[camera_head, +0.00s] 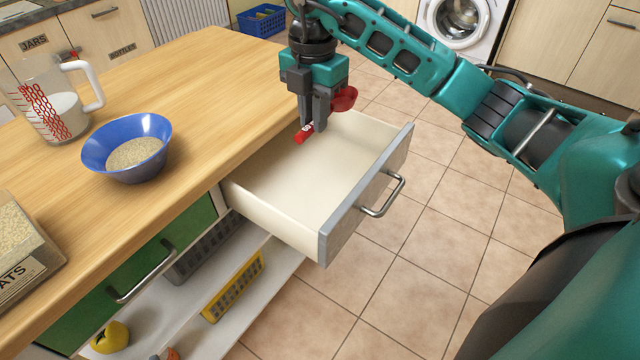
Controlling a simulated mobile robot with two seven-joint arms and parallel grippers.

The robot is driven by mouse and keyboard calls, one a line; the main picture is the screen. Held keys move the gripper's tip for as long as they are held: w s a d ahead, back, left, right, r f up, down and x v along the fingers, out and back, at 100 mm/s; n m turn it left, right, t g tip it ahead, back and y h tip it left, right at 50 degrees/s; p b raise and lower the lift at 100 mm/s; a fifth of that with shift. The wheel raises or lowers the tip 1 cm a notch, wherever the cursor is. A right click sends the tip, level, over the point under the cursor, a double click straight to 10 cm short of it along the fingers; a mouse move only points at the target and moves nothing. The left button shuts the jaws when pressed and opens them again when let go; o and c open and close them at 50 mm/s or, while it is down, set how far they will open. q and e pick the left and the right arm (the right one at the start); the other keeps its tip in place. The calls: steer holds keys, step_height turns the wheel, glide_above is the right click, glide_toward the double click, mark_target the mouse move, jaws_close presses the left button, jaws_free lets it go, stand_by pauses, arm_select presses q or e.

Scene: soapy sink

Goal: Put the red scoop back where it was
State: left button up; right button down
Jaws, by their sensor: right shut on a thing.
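The red scoop (344,98) is in my right gripper (314,124), which is shut on its handle. The scoop's round bowl shows to the right of the fingers, and the handle end (304,133) sticks out to the lower left. The gripper points down above the back part of an open drawer (310,185). The visible part of the drawer's floor is bare. The exact height of the scoop over the drawer is hard to tell. My left gripper is not in view.
A blue bowl (94,157) of grain, a measuring jug (45,95) and an oats container (20,245) stand on the wooden counter (215,90). The drawer front (350,222) with its handle sticks out over the tiled floor. A shelf below holds a yellow basket (233,287).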

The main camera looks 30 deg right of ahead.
steer(key=b, duration=0.2)
glide_above(315, 192)
step_height(315, 192, down, 12)
steer(key=shift+r, duration=0.15)
steer(key=shift+f, duration=2.25)
steer(key=shift+f+b, duration=0.1)
steer(key=shift+b, duration=0.2)
steer(key=c, duration=1.1)
jaws_free()
step_height(315, 192, up, 12)
steer(key=shift+r+p, duration=0.15)
steer(key=shift+p, duration=1)
